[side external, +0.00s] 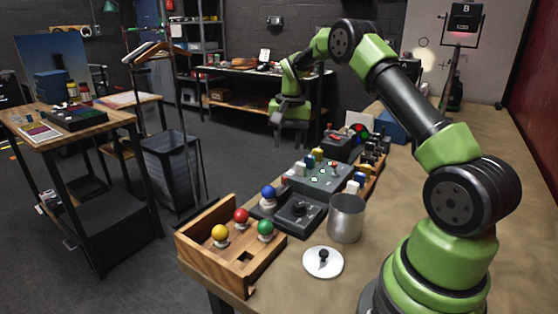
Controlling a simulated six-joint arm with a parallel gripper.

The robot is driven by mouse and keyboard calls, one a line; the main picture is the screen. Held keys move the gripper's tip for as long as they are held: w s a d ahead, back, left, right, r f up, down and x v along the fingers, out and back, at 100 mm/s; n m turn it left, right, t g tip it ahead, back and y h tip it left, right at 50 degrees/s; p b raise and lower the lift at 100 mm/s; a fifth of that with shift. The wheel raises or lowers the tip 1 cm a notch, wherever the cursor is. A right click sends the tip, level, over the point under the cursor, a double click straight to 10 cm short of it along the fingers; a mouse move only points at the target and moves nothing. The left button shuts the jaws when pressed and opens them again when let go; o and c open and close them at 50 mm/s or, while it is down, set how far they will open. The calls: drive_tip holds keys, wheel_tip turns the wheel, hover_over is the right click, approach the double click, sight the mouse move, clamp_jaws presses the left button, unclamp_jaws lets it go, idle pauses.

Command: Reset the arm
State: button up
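My green and black arm rises from its base at the right and bends over at a high elbow, reaching away toward the back. The far end of my arm (290,108) appears small near the back bench, apart from the controls on the table. My gripper's fingers are too small and dark to make out, so I cannot tell open from shut. On the wooden table (290,285) are a grey panel with coloured buttons (318,176), a dark joystick box (300,213), and ball knobs in blue (268,193), red (241,216), yellow (220,233) and green (265,228).
A wooden tray (205,249) holds the red, yellow and green knobs at the table's front left edge. A metal cup (346,218) and a white disc with a black knob (322,262) stand near my base. Another bench (95,122) is at left, with floor between.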

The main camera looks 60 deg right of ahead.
drive_tip(key=s+a+r+n+t, duration=0.2)
drive_tip(key=s+a+r, duration=0.1)
drive_tip(key=a+r, duration=0.4)
drive_tip(key=s+a+r+n+t, duration=0.1)
drive_tip(key=s+a+r+n, duration=0.15)
drive_tip(key=a+r, duration=0.5)
drive_tip(key=s+a+n+t+y, duration=0.1)
drive_tip(key=s+a, duration=0.3)
drive_tip(key=s, duration=0.4)
drive_tip(key=s+a+r+n+t, duration=0.1)
drive_tip(key=s+a+n+t, duration=0.1)
drive_tip(key=s, duration=0.6)
drive_tip(key=a+n, duration=0.1)
drive_tip(key=a, duration=0.1)
drive_tip(key=shift+s+a+t+y, duration=0.25)
drive_tip(key=shift+a+t+y, duration=0.05)
drive_tip(key=shift+a+y, duration=0.1)
